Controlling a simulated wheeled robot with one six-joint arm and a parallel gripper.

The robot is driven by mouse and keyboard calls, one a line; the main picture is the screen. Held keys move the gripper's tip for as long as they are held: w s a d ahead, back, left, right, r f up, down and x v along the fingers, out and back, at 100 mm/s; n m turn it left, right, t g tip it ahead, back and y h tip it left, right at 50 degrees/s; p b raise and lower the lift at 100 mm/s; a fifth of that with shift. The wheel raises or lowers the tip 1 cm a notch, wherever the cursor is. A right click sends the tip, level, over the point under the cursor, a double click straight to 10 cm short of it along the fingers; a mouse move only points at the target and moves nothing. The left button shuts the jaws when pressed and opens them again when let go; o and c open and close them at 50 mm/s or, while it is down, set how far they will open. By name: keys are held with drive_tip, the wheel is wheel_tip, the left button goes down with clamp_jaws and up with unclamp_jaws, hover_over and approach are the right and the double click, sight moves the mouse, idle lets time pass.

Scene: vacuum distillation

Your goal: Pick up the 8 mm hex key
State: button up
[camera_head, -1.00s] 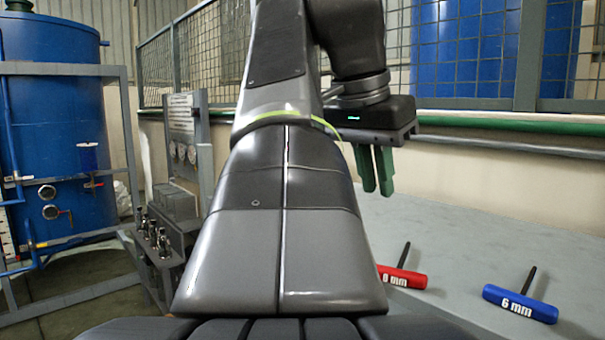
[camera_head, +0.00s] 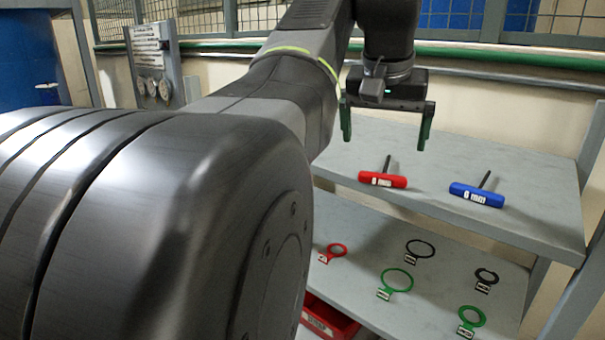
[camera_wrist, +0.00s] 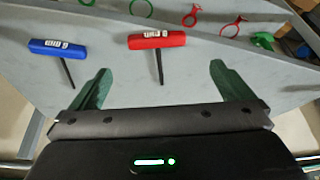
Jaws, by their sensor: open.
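The red T-handled hex key (camera_head: 383,181) lies on the upper grey shelf (camera_head: 460,150); its label looked like 8 mm a second ago but is blurred now. Its dark shaft points back towards the wall. My gripper (camera_head: 386,141) is open and empty above and behind the red handle, apart from it. In the wrist view the red key (camera_wrist: 157,40) has its shaft pointing between my two green fingers (camera_wrist: 160,72). The blue hex key (camera_head: 477,194), labelled 6 mm, lies to the right of the red one; in the wrist view it (camera_wrist: 57,47) is on the left.
A lower shelf (camera_head: 355,275) holds several flat rings with tags, such as a green ring (camera_head: 397,279) and a red ring (camera_head: 337,249). A red bin (camera_head: 328,318) sits below. A green pipe (camera_head: 480,60) and mesh fence run along the wall behind.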

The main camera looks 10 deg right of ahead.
sight(383, 173)
drive_tip(key=p+x, duration=0.1)
drive_tip(key=x, duration=0.7)
drive_tip(key=shift+d+f, duration=0.2)
drive_tip(key=c, duration=0.9)
drive_tip(key=shift+c, duration=0.2)
drive_tip(key=shift+r, duration=0.15)
